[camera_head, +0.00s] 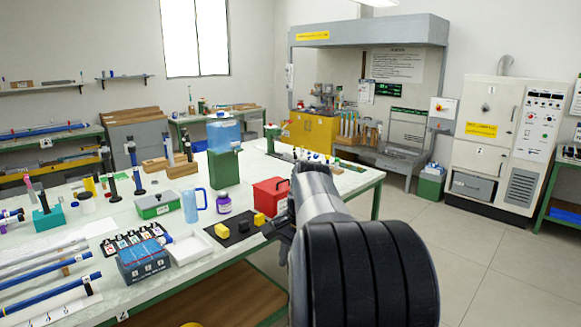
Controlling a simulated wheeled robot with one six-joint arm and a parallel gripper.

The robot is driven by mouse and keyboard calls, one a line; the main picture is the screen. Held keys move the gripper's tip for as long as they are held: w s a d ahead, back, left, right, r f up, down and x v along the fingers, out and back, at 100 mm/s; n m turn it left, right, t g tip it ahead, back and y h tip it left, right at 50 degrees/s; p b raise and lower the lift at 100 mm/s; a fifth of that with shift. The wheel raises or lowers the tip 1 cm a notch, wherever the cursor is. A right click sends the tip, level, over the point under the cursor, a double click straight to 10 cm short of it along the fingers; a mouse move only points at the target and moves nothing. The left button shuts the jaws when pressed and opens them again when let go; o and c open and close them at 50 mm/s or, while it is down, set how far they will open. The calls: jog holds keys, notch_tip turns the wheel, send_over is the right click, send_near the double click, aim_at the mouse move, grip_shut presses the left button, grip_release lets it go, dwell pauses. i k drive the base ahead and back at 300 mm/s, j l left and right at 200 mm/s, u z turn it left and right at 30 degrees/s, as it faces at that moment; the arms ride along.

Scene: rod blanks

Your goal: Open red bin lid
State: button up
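The red bin (268,198) stands on the white-topped bench near its right side, just left of my arm. It has a red lid with a dark handle on top, and the lid looks closed. My arm fills the lower right foreground and reaches toward the bench. My gripper (280,229) is a small dark shape at the bench's front edge, in front of the bin and a little to its right. The arm hides part of it, so its fingers are unclear. No contact with the bin is visible.
Yellow blocks (222,230) on a black mat (238,238) lie in front of the bin. A purple-labelled jar (224,204), blue jug (193,205), green box (157,204) and water dispenser (224,150) stand to its left. The floor (450,245) at right is clear.

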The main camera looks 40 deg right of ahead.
aim_at(275, 186)
jog(key=i+l+z, duration=0.1)
jog(key=i+l, duration=0.2)
jog(key=i, duration=0.15)
jog(key=i+l, duration=0.3)
jog(key=i, duration=0.15)
jog(key=i+l+z, duration=0.15)
jog(key=i, duration=0.3)
jog(key=i+l+z, duration=0.1)
jog(key=i+l, duration=0.25)
jog(key=i, duration=0.15)
jog(key=i+l, duration=0.15)
jog(key=i, duration=0.3)
jog(key=l+z, duration=0.05)
